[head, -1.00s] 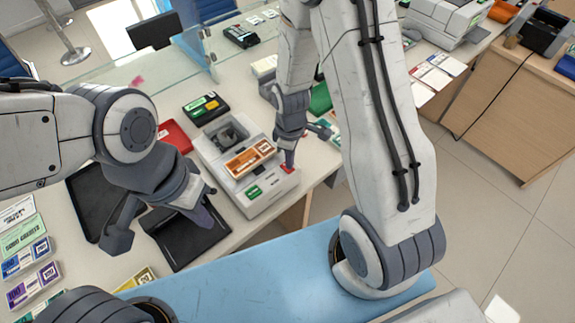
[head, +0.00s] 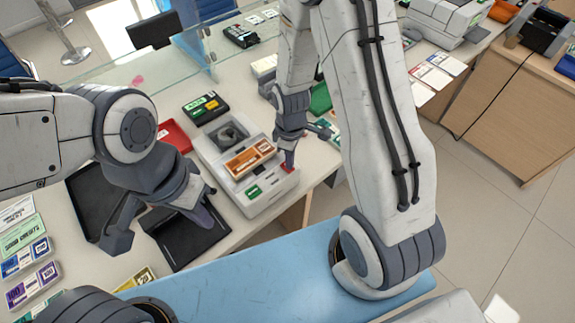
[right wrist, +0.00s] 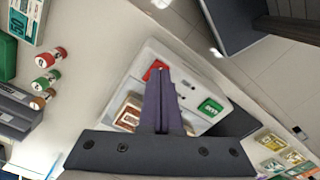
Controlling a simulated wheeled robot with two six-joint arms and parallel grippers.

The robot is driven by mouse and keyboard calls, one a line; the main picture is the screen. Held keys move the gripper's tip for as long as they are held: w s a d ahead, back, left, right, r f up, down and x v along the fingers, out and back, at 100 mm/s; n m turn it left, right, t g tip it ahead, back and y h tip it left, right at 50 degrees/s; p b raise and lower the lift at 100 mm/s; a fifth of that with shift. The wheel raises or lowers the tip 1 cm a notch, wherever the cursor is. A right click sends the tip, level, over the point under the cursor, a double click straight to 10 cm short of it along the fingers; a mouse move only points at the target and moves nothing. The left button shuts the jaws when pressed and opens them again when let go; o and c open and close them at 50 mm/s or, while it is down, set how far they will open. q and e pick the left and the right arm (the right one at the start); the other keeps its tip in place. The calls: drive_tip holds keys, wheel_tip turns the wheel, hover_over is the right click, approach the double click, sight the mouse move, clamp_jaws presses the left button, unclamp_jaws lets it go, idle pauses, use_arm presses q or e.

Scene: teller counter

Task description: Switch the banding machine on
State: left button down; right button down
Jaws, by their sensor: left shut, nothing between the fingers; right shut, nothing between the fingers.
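The banding machine (head: 262,204) is a white box on the counter in the head view, with an orange-brown banknote bundle (head: 249,158) on its top. It has a green patch with white marks (head: 253,192) and a red patch (head: 288,169) on its front part. The right wrist view also shows the red patch (right wrist: 155,69) and the green patch (right wrist: 210,107). My right gripper (head: 290,165) is shut and empty, pointing down at the red patch and partly covering it. I cannot tell whether it touches. My left gripper (head: 207,222) is shut and empty above a black tray.
The black tray (head: 180,255) and a red tray (head: 175,135) lie left of the machine. A black case with coloured labels (head: 205,108) stands behind it. Banknote bundles (head: 30,270) lie at the far left. A glass screen (head: 110,75) runs along the back.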

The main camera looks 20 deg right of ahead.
drive_tip(key=shift+f+b, duration=0.5)
drive_tip(key=shift+f, duration=0.25)
idle(0.3)
wheel_tip(320, 180, up, 7)
drive_tip(key=p, duration=0.6)
drive_tip(key=shift+r, duration=0.1)
idle(0.5)
